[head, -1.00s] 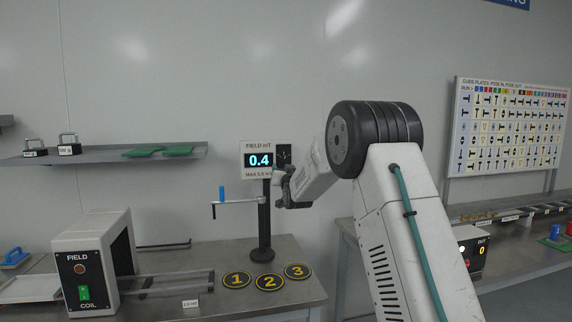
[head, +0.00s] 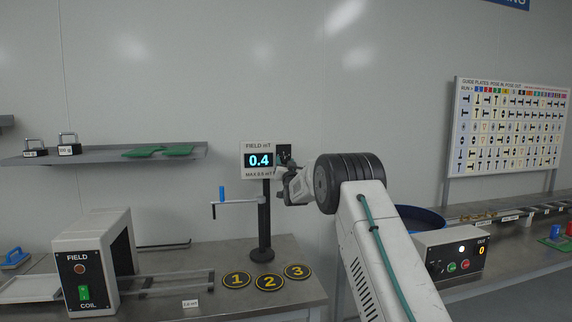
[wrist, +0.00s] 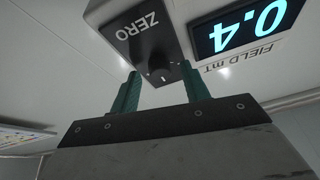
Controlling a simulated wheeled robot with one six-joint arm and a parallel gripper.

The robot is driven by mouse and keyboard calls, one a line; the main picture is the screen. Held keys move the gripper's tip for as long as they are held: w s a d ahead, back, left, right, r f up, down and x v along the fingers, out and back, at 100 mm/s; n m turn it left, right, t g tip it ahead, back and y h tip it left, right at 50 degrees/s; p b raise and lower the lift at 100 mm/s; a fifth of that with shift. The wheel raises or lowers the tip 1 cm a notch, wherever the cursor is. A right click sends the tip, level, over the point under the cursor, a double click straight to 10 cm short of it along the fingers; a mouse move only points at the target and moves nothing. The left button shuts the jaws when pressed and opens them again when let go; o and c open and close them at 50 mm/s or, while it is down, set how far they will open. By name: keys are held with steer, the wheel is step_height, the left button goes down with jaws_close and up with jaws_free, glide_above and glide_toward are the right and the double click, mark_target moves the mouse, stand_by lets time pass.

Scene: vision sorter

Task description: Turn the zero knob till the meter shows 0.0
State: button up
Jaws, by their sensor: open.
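The field meter (head: 257,147) stands on a dark post on the bench and its display reads 0.4 in the head view. The display (wrist: 240,27) also shows 0.4 upside down in the wrist view. The black zero knob (wrist: 160,72) sticks out of the panel marked ZERO (wrist: 137,27). My gripper (wrist: 163,78) is open, with one green finger on each side of the knob. I cannot tell whether the fingers touch it. In the head view my gripper (head: 284,172) is at the right side of the meter and partly hides the zero panel.
A crank with a blue handle (head: 221,194) juts left from the meter post. The field coil box (head: 88,260) stands at the left of the bench, with numbered discs (head: 264,282) at the right. A shelf (head: 105,156) hangs behind.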

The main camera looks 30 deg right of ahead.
steer(key=c, duration=1)
steer(key=shift+n, duration=0.6)
steer(key=n+y, duration=0.1)
steer(key=n, duration=0.1)
steer(key=n+y, duration=0.2)
steer(key=n, duration=0.1)
steer(key=shift+d+t+y, duration=0.2)
steer(key=shift+t+y, duration=0.1)
steer(key=n+y, duration=0.1)
steer(key=n, duration=0.2)
steer(key=n+y, duration=0.2)
steer(key=n, duration=0.2)
steer(key=shift+d, duration=0.1)
steer(key=shift+g, duration=0.4)
steer(key=o, duration=1)
steer(key=shift+r, duration=0.1)
steer(key=shift+s, duration=0.2)
